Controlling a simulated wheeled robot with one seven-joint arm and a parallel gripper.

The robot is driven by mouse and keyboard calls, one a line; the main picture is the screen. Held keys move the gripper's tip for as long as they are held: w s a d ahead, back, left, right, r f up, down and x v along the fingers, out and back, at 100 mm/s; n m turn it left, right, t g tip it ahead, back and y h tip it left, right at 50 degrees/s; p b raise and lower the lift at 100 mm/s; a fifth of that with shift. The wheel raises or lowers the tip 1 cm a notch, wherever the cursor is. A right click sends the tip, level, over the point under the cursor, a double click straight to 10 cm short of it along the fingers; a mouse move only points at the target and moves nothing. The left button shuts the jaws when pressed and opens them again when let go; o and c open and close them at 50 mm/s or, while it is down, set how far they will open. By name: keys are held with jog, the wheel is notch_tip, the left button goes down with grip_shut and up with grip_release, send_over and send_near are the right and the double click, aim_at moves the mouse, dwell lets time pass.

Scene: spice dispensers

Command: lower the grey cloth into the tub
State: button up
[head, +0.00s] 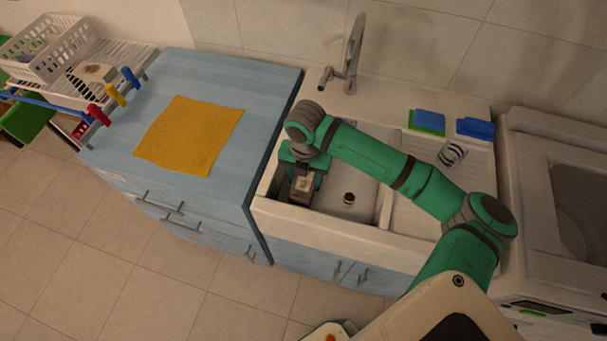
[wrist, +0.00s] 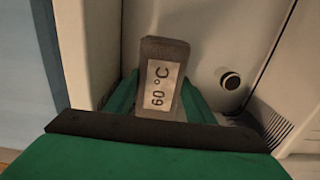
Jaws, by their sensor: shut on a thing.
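My gripper (head: 304,180) is shut on a small grey-brown block-shaped piece, the grey cloth (head: 301,186), with a pale label on it. In the wrist view the cloth (wrist: 165,48) stands between the green fingers and its label reads 60 °C. The gripper points down over the left part of the white sink basin, which seems to be the tub (head: 335,226). The cloth appears inside the basin's outline, near its left wall. I cannot tell whether it touches the bottom. A round dark drain (head: 348,199) lies to its right, also visible in the wrist view (wrist: 230,80).
A tap (head: 352,50) rises behind the basin. Sponges (head: 428,122) and a striped item (head: 452,153) lie on the drainboard to the right. A yellow cloth (head: 189,135) lies on the blue counter. A white rack with coloured pegs (head: 115,94) stands far left; a machine (head: 560,200) stands right.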

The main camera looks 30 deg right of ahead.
jog(key=shift+f, duration=3.8)
jog(key=o, duration=1.3)
notch_tip(320, 180, up, 11)
jog(key=shift+f, duration=0.1)
